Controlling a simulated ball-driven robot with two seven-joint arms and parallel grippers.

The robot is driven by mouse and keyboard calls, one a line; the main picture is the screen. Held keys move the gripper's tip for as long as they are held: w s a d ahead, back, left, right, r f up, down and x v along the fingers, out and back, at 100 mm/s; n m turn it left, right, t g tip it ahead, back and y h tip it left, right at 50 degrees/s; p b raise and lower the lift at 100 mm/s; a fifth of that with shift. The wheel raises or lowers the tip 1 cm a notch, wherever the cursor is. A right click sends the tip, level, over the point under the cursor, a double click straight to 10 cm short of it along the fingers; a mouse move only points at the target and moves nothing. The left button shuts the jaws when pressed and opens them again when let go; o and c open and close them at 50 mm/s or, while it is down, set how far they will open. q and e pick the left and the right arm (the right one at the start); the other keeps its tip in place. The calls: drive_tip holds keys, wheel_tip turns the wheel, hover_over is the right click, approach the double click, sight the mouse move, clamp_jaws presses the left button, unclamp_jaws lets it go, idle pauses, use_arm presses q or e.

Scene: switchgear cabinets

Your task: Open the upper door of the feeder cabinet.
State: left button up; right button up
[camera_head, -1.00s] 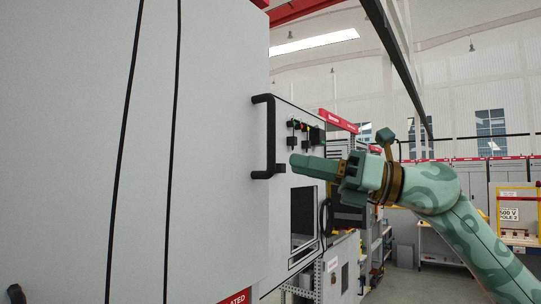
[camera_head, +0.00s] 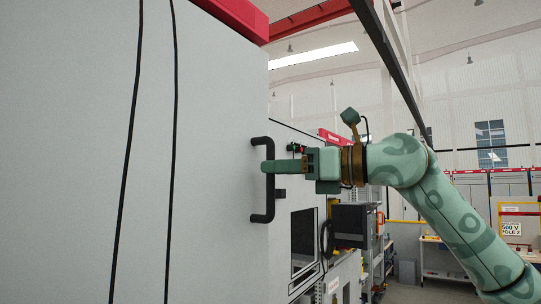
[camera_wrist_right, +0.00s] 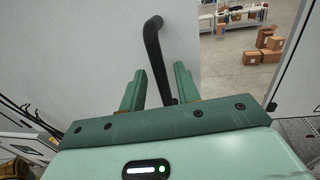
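The large light-grey cabinet front (camera_head: 220,110) fills the left of the head view, with a long black upright bar handle (camera_head: 270,207) by its right edge. My right gripper (camera_head: 268,167) reaches in from the right, level with the handle's upper half, its fingers overlapping the bar. In the right wrist view the handle (camera_wrist_right: 154,42) runs down between the two green fingers (camera_wrist_right: 160,88), which stand apart with gaps showing beside the bar. My left gripper is not in view.
A small panel with switches (camera_head: 297,149) and a dark window opening (camera_head: 302,230) lie right of the handle, close behind my right gripper. Workbenches (camera_head: 440,262) stand further back. Open floor with cardboard boxes (camera_wrist_right: 270,43) shows in the wrist view.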

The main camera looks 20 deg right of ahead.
drive_tip(key=shift+p+x, duration=0.3)
drive_tip(key=shift+x, duration=0.95)
drive_tip(key=shift+d, duration=0.1)
clamp_jaws()
